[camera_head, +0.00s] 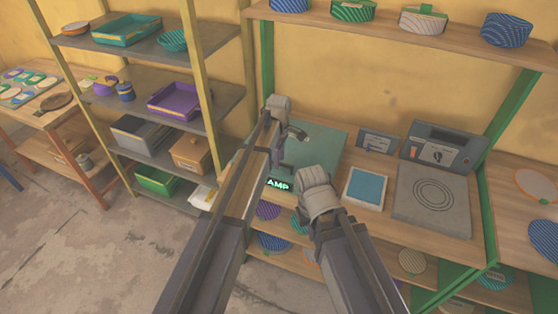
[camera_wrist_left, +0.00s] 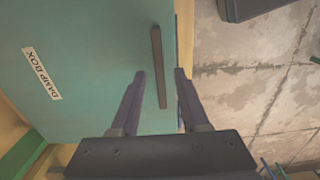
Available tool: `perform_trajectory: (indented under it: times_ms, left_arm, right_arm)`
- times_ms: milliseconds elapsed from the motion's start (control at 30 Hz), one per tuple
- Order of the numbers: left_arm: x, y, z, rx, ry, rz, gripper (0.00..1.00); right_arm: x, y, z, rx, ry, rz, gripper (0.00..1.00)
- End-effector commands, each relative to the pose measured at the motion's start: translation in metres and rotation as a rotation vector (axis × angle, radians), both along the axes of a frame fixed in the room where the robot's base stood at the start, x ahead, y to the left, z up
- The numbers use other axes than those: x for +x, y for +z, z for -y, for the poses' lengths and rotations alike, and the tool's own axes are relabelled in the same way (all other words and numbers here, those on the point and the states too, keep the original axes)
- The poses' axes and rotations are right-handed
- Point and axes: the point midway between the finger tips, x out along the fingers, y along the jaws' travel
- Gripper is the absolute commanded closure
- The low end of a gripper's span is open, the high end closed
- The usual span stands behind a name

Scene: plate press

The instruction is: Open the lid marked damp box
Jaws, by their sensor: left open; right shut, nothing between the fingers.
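The damp box has a flat teal lid (camera_head: 326,148), which lies level and looks closed. A lit sign (camera_head: 278,184) on its front shows "AMP", the rest covered by my left arm. In the left wrist view the lid (camera_wrist_left: 90,60) fills the left, with a "DAMP BOX" label (camera_wrist_left: 42,74) and a dark bar handle (camera_wrist_left: 157,50) near its edge. My left gripper (camera_wrist_left: 160,72) is open, its fingers on either side of the handle's near end, with gaps showing. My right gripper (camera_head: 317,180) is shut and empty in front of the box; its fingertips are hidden.
Right of the box are a blue-topped tile (camera_head: 367,187), a grey slab with rings (camera_head: 432,200) and a control box (camera_head: 440,148). A shelf with bowls (camera_head: 423,20) runs above. A rack with trays (camera_head: 175,100) stands left. Bare floor (camera_head: 90,250) lies front left.

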Motion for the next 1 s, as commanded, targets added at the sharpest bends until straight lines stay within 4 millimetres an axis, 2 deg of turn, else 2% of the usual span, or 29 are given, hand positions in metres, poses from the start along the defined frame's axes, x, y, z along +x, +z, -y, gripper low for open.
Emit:
perform_trajectory:
  times_ms: [67,433,1000]
  left_arm:
    - [0.0,0.0003,0.0,0.0,0.0,0.0,0.58]
    - [0.0,0.0002,0.0,0.0,0.0,0.0,1.0]
    - [0.0,0.0002,0.0,0.0,0.0,0.0,1.0]
  right_arm:
    - [0.0,0.0003,0.0,0.0,0.0,0.0,1.0]
    - [0.0,0.0002,0.0,0.0,0.0,0.0,1.0]
    - [0.0,0.0002,0.0,0.0,0.0,0.0,1.0]
